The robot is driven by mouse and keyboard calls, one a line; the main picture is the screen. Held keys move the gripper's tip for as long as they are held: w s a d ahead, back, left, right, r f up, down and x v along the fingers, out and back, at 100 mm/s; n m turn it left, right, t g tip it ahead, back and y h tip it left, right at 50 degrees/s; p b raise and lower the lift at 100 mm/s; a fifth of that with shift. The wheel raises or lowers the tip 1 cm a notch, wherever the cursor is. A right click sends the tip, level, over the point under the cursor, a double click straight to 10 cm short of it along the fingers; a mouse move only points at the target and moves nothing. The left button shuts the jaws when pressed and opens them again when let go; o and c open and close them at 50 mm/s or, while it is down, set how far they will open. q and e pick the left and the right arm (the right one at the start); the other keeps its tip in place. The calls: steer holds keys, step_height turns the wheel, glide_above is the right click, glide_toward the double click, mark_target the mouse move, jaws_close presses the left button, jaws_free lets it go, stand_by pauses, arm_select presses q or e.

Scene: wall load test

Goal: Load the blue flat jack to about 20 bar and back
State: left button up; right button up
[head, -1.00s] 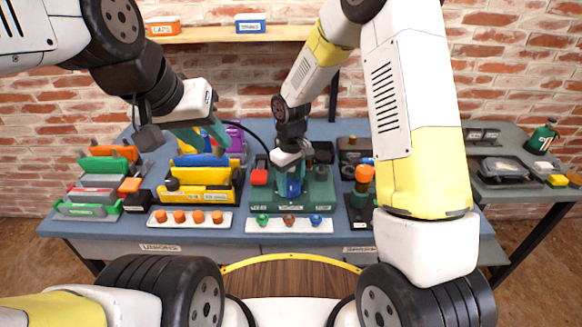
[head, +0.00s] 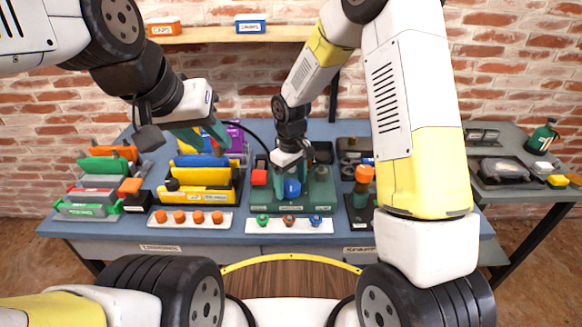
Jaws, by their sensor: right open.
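A blue flat piece (head: 195,160) stands behind yellow ones in a rack left of the table's middle; I cannot tell whether it is the flat jack. My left gripper (head: 215,138) hangs above and behind this rack; its finger gap is unclear. My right gripper (head: 290,183) is open, pointing down over the station. A blue upright part (head: 292,188) shows at its fingers; contact cannot be told. No pressure reading is legible.
A white strip with orange knobs (head: 179,217) and another with coloured knobs (head: 290,226) lie along the front edge. An orange-topped device (head: 363,175) stands right of the station. Green and grey pieces (head: 95,190) fill the left. A side table (head: 500,203) is at right.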

mark_target(291, 185)
step_height(291, 185, up, 8)
steer(key=shift+f, duration=0.15)
stand_by(0.3)
stand_by(0.9)
steer(key=shift+d+r, duration=0.2)
steer(key=shift+r, duration=0.15)
steer(key=s+d+r+m+t+y, duration=0.1)
steer(key=s+d+r+m+t, duration=0.2)
steer(key=s+d+r, duration=0.4)
steer(key=s+d+r+m+t+y, duration=0.1)
steer(key=s+d+r+m+t, duration=0.2)
steer(key=s+r, duration=0.9)
steer(key=s+d+m, duration=0.1)
steer(key=d+m, duration=0.1)
steer(key=d, duration=0.2)
steer(key=shift+r+m, duration=0.2)
steer(key=shift+m, duration=0.1)
